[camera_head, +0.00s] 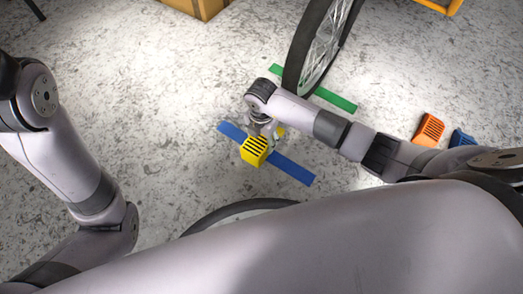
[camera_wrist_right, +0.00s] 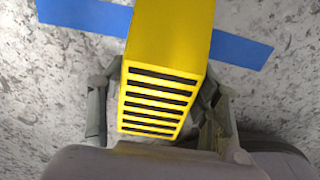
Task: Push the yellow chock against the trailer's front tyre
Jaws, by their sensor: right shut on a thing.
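The yellow chock (camera_head: 254,151) with black ribs is over the blue tape strip (camera_head: 292,170) in the head view. My right gripper (camera_head: 264,130) is shut on it, partly covering it. In the right wrist view the yellow chock (camera_wrist_right: 170,40) sits between the two fingers, ribbed face towards the camera. I cannot tell whether it touches the floor. A black tyre (camera_head: 299,48) stands at the green tape strip (camera_head: 335,98), up and right of the chock, with a clear gap. I cannot tell whether it is the trailer's front tyre. My left gripper is out of view.
An orange chock (camera_head: 429,130) and a blue chock (camera_head: 461,138) lie to the right, beyond my right forearm. Part of another tyre (camera_head: 240,207) shows below, mostly hidden by my arm. A cardboard box (camera_head: 197,7) is at the top. The floor left of the chock is clear.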

